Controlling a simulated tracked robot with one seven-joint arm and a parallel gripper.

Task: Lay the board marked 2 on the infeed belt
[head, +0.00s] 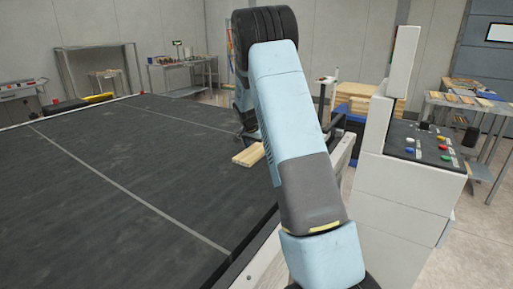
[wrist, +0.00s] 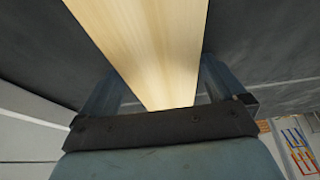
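A pale wooden board (head: 249,155) shows low over the dark infeed belt (head: 120,175) near its right edge in the head view. I cannot tell whether it touches the belt. In the wrist view the board (wrist: 150,45) runs from the top of the picture down between the two fingers of my gripper (wrist: 165,88), which flank it closely on both sides. My gripper looks shut on it. In the head view my arm hides most of the gripper and part of the board. No number is readable on the board.
A control panel (head: 425,143) with coloured buttons stands on a pale cabinet right of the belt. Behind it are stacked boards (head: 358,92) and a table with flat pieces (head: 465,100). Metal shelving (head: 95,65) stands at the back left. Most of the belt is bare.

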